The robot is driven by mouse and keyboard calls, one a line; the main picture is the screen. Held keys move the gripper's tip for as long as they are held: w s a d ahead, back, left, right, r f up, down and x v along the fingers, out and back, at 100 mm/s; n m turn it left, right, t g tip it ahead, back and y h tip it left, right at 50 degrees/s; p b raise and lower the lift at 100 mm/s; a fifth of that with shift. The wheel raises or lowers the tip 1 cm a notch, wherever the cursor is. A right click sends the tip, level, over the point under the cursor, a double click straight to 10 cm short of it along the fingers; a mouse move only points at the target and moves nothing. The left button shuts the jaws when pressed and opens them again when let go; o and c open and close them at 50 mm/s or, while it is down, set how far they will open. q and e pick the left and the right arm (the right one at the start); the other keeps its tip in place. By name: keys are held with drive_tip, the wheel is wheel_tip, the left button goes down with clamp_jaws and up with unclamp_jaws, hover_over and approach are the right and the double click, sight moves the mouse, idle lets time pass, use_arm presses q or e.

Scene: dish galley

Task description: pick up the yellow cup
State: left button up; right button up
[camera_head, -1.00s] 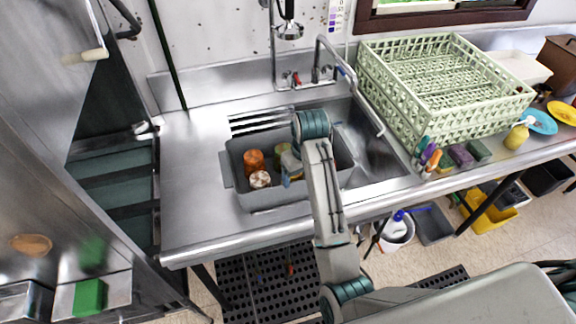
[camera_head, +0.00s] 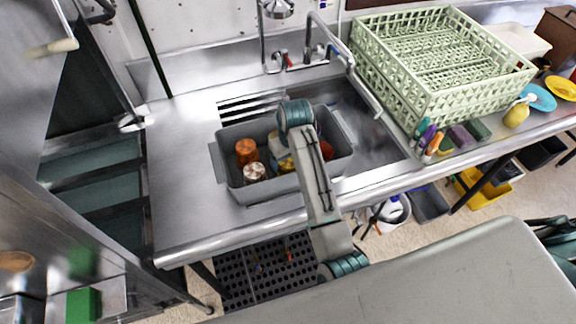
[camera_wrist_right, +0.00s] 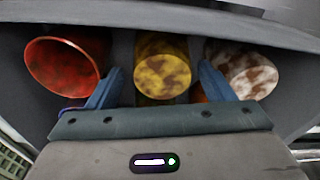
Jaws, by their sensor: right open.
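In the head view a bit of the yellow cup (camera_head: 287,164) shows beside my right wrist, and my right arm hides the rest. My right gripper is open, reaching down into the bin. My left gripper is not in view.
The grey bin (camera_head: 222,160) sits at the sink. It also holds an orange cup (camera_head: 246,151), a brown-and-white cup (camera_head: 254,173) and a red cup (camera_head: 326,151), close around the yellow one. A green dish rack (camera_head: 440,100) stands to the right. The counter left of the bin is clear.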

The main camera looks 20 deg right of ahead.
wheel_tip(320, 180, down, 3)
drive_tip(key=shift+a+f+p, duration=0.1)
drive_tip(key=shift+f+p, duration=0.1)
drive_tip(key=shift+p, duration=0.7)
drive_tip(key=shift+f, duration=0.3)
drive_tip(key=shift+w+f, duration=0.15)
drive_tip(key=shift+c, duration=0.2)
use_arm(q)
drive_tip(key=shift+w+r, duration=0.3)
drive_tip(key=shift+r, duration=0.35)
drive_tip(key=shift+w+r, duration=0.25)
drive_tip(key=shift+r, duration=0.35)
use_arm(e)
drive_tip(key=c, duration=0.7)
